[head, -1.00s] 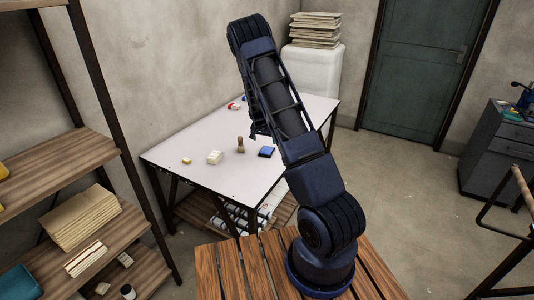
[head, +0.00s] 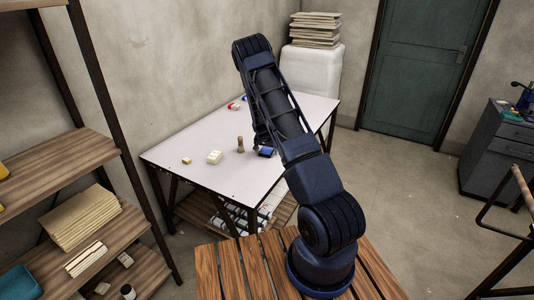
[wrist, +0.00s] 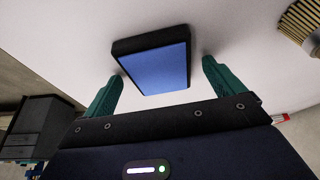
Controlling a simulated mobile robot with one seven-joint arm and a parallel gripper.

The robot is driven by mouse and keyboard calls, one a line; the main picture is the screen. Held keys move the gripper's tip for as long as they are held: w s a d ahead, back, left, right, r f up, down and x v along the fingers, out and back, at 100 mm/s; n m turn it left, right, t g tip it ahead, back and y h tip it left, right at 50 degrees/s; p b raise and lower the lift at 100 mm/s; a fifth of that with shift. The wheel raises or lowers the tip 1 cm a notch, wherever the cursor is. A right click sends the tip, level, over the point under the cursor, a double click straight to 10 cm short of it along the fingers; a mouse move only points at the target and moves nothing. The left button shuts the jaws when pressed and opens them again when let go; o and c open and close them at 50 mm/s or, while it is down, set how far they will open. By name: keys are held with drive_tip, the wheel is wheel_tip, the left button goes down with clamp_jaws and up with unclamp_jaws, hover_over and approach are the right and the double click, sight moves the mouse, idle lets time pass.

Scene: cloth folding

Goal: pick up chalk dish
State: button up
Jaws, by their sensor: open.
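A small off-white piece (head: 215,157) with paler lumps on it, which looks like the chalk dish, lies on the white table (head: 180,165). My gripper (wrist: 163,72) is open and empty. Its two green fingers point at a flat black-edged pad with a blue top (wrist: 160,70), which lies between and beyond their tips in the wrist view. The blue pad also shows in the head view (head: 267,152), partly hidden by my arm. The off-white piece does not show in the wrist view.
A wooden-handled brush (head: 240,145) stands between the off-white piece and the pad; its bristles (wrist: 302,18) show at the wrist view's upper right. A small yellow block (head: 187,161) lies to the left. Red and blue items (head: 233,106) lie farther back. The table's front is clear.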

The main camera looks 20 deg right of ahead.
drive_tip(key=c, duration=1.2)
drive_tip(key=shift+r, duration=0.1)
